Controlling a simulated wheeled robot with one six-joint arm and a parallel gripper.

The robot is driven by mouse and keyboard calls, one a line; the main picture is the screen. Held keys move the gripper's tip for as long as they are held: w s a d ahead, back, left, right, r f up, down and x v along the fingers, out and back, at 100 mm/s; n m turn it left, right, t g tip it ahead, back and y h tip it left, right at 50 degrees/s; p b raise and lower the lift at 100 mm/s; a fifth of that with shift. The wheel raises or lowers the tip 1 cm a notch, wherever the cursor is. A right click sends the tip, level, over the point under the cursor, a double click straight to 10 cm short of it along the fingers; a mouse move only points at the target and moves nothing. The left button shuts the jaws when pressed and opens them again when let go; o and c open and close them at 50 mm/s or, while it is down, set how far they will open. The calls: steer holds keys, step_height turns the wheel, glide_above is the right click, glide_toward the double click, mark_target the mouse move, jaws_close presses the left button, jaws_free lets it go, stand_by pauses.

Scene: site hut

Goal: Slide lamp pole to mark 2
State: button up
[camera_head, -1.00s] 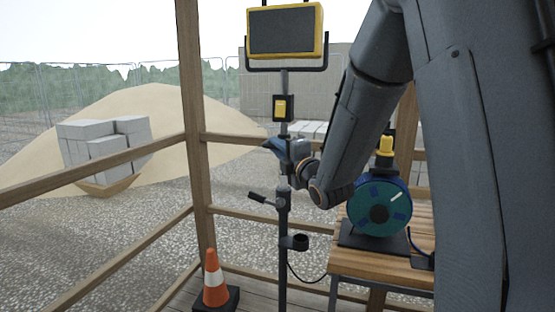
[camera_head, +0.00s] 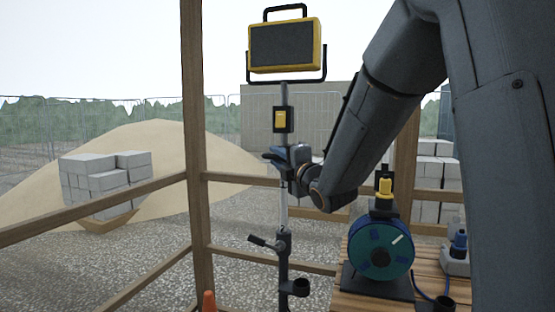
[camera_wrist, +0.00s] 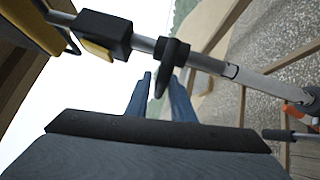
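The lamp pole (camera_head: 284,211) stands upright, with a yellow-framed work lamp (camera_head: 285,45) on top and a small black-and-yellow box below it. Its bright inner tube rises from a dark lower tube with a clamp lever (camera_head: 263,243). I cannot read any mark numbers.
A cable reel (camera_head: 380,248) stands on a wooden bench (camera_head: 345,296) right of the pole. An orange cone (camera_head: 209,301) shows at the bottom edge. Timber rails and a post (camera_head: 194,130) stand to the left. Grey blocks (camera_head: 103,177) lie outside by a sand heap.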

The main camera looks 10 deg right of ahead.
steer(key=shift+o, duration=0.7)
steer(key=b+v, duration=0.1)
steer(key=v, duration=0.6)
steer(key=shift+s+b, duration=0.4)
steer(key=shift+d+f, duration=0.1)
steer(key=shift+f, duration=0.1)
steer(key=s+d+f+m+g+h, duration=0.1)
steer(key=s+f+m+g+h, duration=0.2)
steer(key=f, duration=0.5)
steer(key=s+d+f+m+g, duration=0.1)
steer(key=s+f+m+g, duration=0.2)
steer(key=f+m, duration=0.35)
steer(key=s+d+f+m+g+h, duration=0.1)
steer(key=s+f+m+g+h, duration=0.2)
steer(key=f, duration=0.6)
steer(key=s+a+f+m+g, duration=0.1)
steer(key=s+f+m+g, duration=0.2)
steer(key=s, duration=0.3)
steer(key=s+a+f+m+g, duration=0.1)
steer(key=s+f+m+g, duration=0.2)
steer(key=s, duration=0.4)
steer(key=s+a+f+m+g+y, duration=0.1)
steer(key=s+f+m+g, duration=0.2)
steer(key=s, duration=0.4)
steer(key=shift+f+m+g, duration=0.4)
steer(key=shift+f+m, duration=0.1)
steer(key=shift+m, duration=0.05)
